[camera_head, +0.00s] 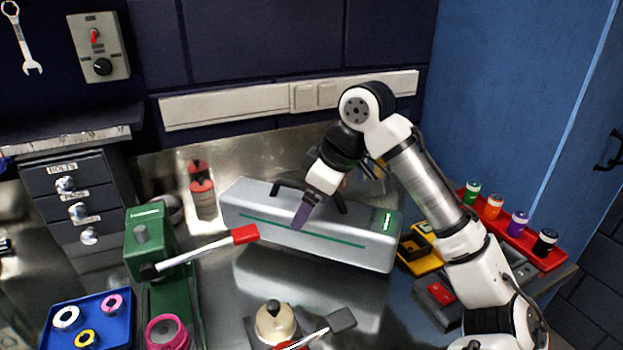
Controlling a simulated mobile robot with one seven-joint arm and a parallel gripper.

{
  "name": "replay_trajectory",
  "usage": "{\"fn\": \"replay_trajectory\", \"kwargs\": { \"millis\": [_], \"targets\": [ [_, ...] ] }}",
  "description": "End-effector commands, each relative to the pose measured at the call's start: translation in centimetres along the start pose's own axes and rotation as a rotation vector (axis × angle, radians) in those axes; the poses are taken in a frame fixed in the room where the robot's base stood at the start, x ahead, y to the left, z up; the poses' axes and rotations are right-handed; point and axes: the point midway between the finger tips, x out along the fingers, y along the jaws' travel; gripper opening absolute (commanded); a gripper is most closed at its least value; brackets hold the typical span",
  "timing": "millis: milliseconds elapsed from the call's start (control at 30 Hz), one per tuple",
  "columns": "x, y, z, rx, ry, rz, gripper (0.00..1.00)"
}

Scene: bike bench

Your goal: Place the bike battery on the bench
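The bike battery (345,240) is a long silver box with a green stripe along its front, a small green panel at its right end and a dark handle on top. It lies lengthwise at the back of the shiny metal bench (257,290), slanting down to the right in the picture. I cannot tell whether its underside touches the bench. My gripper (301,216) reaches down at the middle of the battery, by the handle, and overlaps its top and front face. Only one dark finger shows clearly, so its opening and any hold on the handle are hidden.
A green press (148,245) with a red-tipped lever stands left, beside a blue tray (88,322) of rings. A cream-knobbed device (275,322) with a lever is in front. Right are a yellow item (418,250) and a red rack (515,232) of small bottles.

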Motion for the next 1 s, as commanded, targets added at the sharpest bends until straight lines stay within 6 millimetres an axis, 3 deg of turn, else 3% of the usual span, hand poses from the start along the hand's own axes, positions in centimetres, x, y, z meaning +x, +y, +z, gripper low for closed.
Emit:
{"fn": "replay_trajectory", "kwargs": {
  "millis": [333, 633, 1000],
  "targets": [
    [1.1, 0.1, 0.5, 0.001, 0.007, 0.006, 0.09],
    [4.1, 0.0, 1.9, -0.001, 0.006, 0.005, 0.09],
    [4.5, 0.0, 2.0, -0.002, 0.007, 0.005, 0.09]
  ]
}}
